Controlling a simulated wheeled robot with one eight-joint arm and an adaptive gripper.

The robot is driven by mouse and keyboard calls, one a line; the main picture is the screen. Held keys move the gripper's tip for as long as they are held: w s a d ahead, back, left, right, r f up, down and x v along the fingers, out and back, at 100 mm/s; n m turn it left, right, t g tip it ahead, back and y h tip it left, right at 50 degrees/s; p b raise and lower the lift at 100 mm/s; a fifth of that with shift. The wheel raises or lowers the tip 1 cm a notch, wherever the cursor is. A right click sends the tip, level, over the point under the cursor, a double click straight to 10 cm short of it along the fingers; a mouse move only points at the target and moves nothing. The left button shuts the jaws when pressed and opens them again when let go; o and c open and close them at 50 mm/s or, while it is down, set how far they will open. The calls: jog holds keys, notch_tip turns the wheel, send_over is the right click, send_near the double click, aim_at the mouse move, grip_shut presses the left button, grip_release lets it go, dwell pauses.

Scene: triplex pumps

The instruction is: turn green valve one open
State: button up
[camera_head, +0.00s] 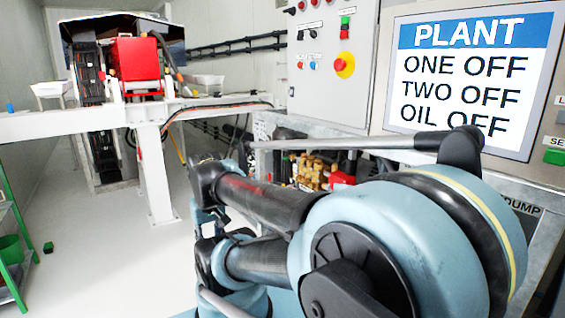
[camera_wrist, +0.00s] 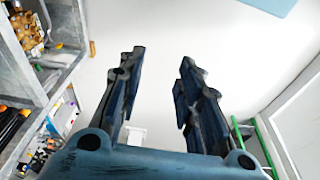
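My gripper (camera_wrist: 158,85) shows in the wrist view with its two dark fingers spread apart. Nothing is between them, and pale floor lies beyond. In the head view my arm fills the lower middle and right, and it hides much of the pump area behind it. No green valve can be made out for certain in either view. Brass-coloured pump parts (camera_head: 318,172) show behind my arm in the head view. Similar brass parts (camera_wrist: 28,30) sit in a grey frame at the upper left of the wrist view.
A control panel (camera_head: 325,60) with buttons stands behind my arm. A screen (camera_head: 470,75) reads PLANT, ONE OFF, TWO OFF, OIL OFF. A white beam frame (camera_head: 155,170) and red machine (camera_head: 138,60) stand at left. A green rack (camera_head: 15,240) is at the left edge.

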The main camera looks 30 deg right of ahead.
jog(key=w+d+r+h, duration=0.4)
jog(key=w+d+h, duration=0.1)
jog(key=w+d, duration=0.7)
jog(key=w+d+r+h, duration=0.45)
jog(key=w+d, duration=0.45)
jog(key=w, duration=0.4)
jog(key=w+d+f+h, duration=0.35)
jog(key=w+d, duration=0.25)
jog(key=w, duration=0.2)
jog(key=w+d+f+h, duration=0.2)
jog(key=w+d+h, duration=0.35)
jog(key=w, duration=0.25)
jog(key=w+d, duration=0.1)
jog(key=d, duration=1.7)
jog(key=shift+n+g+y, duration=0.3)
jog(key=shift+n+y, duration=0.05)
jog(key=shift+n, duration=0.05)
jog(key=shift+w, duration=0.1)
grip_shut()
